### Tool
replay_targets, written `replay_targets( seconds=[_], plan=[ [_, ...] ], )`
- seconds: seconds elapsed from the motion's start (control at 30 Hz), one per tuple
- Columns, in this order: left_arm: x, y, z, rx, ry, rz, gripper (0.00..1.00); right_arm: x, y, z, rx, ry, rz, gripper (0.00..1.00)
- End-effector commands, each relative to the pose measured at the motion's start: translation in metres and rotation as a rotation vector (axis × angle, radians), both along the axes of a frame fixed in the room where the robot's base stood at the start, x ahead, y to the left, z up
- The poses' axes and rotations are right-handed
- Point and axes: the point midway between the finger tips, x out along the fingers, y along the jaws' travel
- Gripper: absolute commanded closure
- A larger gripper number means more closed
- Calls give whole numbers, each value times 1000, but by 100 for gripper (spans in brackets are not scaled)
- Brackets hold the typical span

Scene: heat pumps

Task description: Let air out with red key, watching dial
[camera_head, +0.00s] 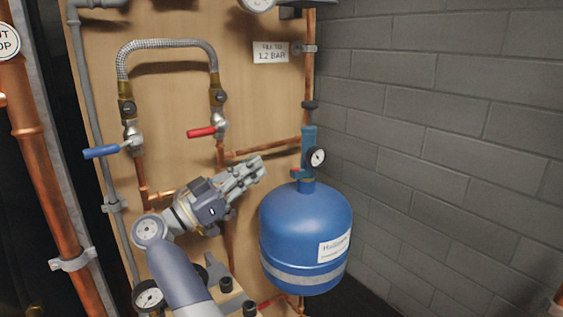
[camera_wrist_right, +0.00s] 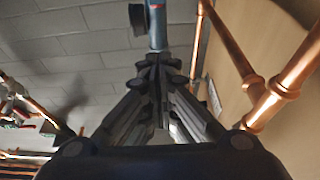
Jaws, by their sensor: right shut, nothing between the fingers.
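A small red key (camera_head: 296,172) sits on the left side of a blue fitting (camera_head: 308,142) above the blue tank (camera_head: 300,232). A round dial (camera_head: 317,156) with a white face is on the fitting's right; its needle is too small to read. My right gripper (camera_head: 258,168) is shut and empty, left of the red key and apart from it. In the right wrist view the shut fingers (camera_wrist_right: 158,68) point toward the blue fitting (camera_wrist_right: 158,30), which has a bit of red near the top edge. My left gripper is not in view.
A red-handled valve (camera_head: 202,132) and a blue-handled valve (camera_head: 102,152) sit under a braided hose (camera_head: 166,45). Copper pipes run behind my right gripper. A sign (camera_head: 270,52) reads 1.2 BAR. Another gauge (camera_head: 150,297) is low left. A block wall (camera_head: 440,120) closes the right side.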

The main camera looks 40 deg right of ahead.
Motion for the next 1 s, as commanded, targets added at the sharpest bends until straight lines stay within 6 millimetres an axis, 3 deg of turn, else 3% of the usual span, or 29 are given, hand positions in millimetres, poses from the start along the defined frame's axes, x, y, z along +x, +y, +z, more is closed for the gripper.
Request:
replay_targets(
  seconds=[0.23,0.37,0.8,1.0],
  plan=[
    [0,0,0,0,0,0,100,0,-2,1,-1,0,0,100],
    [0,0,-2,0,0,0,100,-2,-13,4,-2,-1,-3,100],
    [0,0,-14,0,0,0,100,-12,-99,34,-5,-2,-3,100],
    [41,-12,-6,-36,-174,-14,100,-10,-94,6,-2,2,0,100]
  ],
)
